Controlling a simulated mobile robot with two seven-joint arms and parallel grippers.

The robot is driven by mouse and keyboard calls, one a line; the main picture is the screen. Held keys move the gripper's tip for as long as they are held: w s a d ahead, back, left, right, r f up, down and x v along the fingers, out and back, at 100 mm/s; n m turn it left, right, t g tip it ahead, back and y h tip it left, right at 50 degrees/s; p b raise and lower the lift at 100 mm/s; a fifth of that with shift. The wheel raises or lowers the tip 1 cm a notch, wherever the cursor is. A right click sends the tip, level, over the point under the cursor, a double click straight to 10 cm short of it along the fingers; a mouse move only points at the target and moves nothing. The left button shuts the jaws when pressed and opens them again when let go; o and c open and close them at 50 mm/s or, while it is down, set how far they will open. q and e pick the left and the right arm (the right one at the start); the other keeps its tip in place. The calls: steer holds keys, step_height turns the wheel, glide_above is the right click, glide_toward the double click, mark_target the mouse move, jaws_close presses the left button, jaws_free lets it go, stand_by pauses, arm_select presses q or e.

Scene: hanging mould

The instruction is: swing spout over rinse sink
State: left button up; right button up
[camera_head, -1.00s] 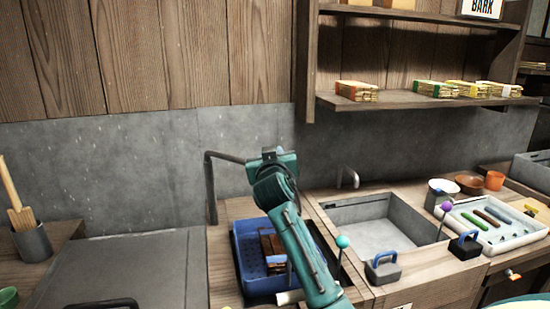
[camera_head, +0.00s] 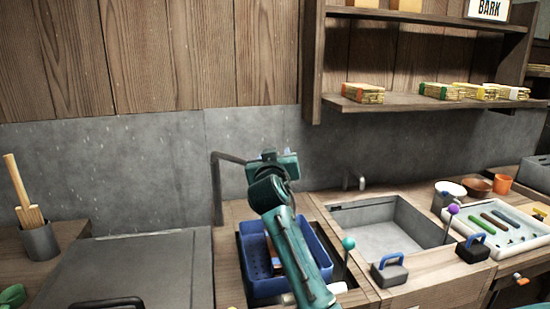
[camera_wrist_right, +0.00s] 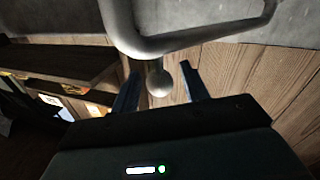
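The dark pipe spout (camera_head: 217,192) rises behind the left basin, and its arm runs right toward my right gripper (camera_head: 275,158). In the right wrist view the spout (camera_wrist_right: 140,42) bends close in front of the gripper. A round knob (camera_wrist_right: 159,82) on it lies between the two open fingers (camera_wrist_right: 158,88), with gaps on both sides. The rinse sink (camera_head: 385,235) is the empty grey basin to the right of the gripper. The spout does not reach over it. My left gripper is not in view.
A blue basket (camera_head: 258,270) sits in the left basin, partly behind my arm. Levers with a teal ball (camera_head: 348,243) and a purple ball (camera_head: 453,209) stand near the sink. A short tap (camera_head: 355,181) is behind it. A white tray (camera_head: 535,240) is at right.

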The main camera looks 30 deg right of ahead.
steer(key=b+v, duration=0.1)
steer(key=v, duration=1.2)
steer(key=shift+s, duration=0.1)
